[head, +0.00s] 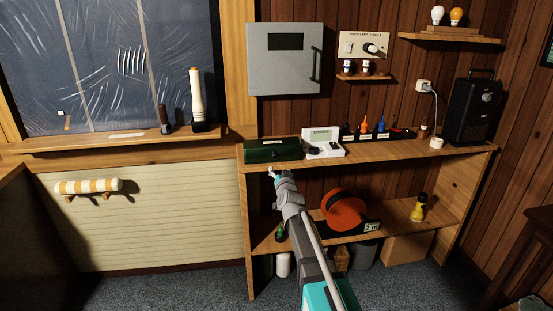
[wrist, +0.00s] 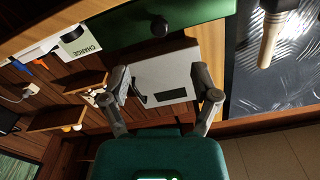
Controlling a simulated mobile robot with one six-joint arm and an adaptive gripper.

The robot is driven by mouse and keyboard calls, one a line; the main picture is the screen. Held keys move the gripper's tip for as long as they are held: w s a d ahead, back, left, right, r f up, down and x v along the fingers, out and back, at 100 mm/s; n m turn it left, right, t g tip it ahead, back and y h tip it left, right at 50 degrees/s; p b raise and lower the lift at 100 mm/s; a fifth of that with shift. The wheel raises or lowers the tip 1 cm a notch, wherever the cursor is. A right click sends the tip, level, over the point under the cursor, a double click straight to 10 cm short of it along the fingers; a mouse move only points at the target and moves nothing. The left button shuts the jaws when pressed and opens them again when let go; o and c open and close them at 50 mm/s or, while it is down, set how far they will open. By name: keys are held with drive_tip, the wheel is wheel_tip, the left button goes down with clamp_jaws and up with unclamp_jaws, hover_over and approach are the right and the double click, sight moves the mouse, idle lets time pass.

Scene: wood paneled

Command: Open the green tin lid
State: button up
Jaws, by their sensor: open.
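The green tin (head: 272,150) sits at the left end of the wooden shelf top, and its lid looks closed. My gripper (head: 277,173) is just in front of and below the tin, near the shelf's front edge. In the wrist view, my gripper (wrist: 163,78) has its fingers spread with nothing between them.
A white charger box (head: 323,143) stands close to the right of the tin. A grey wall cabinet (head: 285,60) hangs above it. A candle-like white stick (head: 196,97) stands on the window ledge to the left. An orange reel (head: 343,211) is on the lower shelf.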

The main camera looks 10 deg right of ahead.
sight(275, 158)
drive_tip(key=w, duration=1.1)
drive_tip(key=shift+s, duration=0.1)
clamp_jaws()
